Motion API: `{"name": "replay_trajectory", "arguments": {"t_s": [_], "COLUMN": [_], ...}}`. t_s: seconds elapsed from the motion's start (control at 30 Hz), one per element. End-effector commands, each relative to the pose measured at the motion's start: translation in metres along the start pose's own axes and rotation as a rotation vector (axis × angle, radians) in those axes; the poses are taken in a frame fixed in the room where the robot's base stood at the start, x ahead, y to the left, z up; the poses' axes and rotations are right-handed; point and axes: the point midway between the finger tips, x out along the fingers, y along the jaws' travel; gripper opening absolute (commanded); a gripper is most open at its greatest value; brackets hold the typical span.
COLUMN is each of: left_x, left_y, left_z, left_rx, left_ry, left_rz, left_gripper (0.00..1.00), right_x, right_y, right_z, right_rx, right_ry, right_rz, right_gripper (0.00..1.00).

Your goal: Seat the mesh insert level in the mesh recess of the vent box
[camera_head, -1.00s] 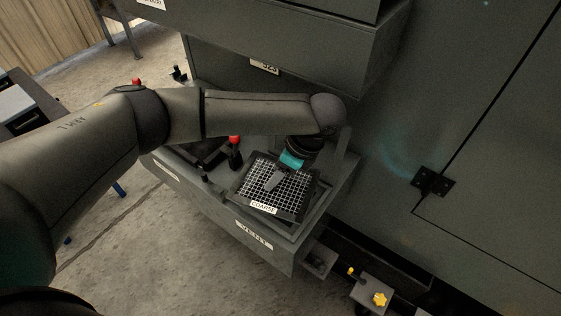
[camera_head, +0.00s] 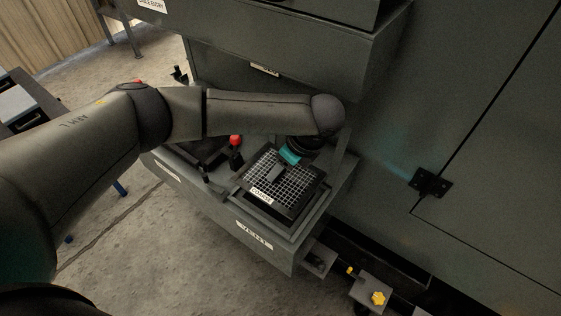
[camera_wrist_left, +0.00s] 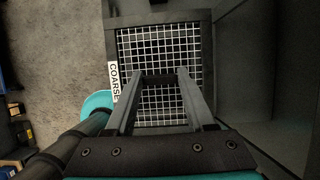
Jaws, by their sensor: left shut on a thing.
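The mesh insert (camera_head: 298,187) is a dark square frame with a white grid and a COARSE label. It is over the vent box (camera_head: 281,252), which carries a VENT label. My left gripper (camera_head: 276,172) is shut on a dark grip piece at the middle of the insert. In the left wrist view the fingers (camera_wrist_left: 163,78) close over the mesh insert (camera_wrist_left: 150,45). Rims of the box show beyond the insert's lower and right edges. The recess is mostly covered by the insert, and I cannot tell whether the insert touches it or is level. My right gripper is not in view.
A red knob (camera_head: 236,140) and dark posts stand on the box left of the insert. A large cabinet (camera_head: 470,120) with a hinge rises at the right. An overhanging unit (camera_head: 300,50) is above. A yellow knob (camera_head: 378,298) is at the lower right.

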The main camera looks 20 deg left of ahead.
Motion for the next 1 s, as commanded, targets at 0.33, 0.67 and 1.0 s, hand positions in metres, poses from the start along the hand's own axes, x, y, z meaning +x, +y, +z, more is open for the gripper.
{"name": "replay_trajectory", "arguments": {"t_s": [0.33,0.67,1.0], "left_x": [0.026,0.048,0.065], "left_y": [0.001,0.001,0.000], "left_z": [-0.012,-0.021,-0.029], "left_rx": [0.001,0.000,0.000], "left_ry": [0.001,0.001,0.001], "left_rz": [0.002,0.002,0.002], "left_gripper": [0.00,0.00,0.00], "right_x": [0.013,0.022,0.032], "right_y": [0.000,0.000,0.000], "right_z": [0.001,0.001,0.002], "right_rx": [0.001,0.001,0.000], "right_ry": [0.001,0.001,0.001], "right_rz": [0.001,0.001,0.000], "right_gripper": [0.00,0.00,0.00]}}
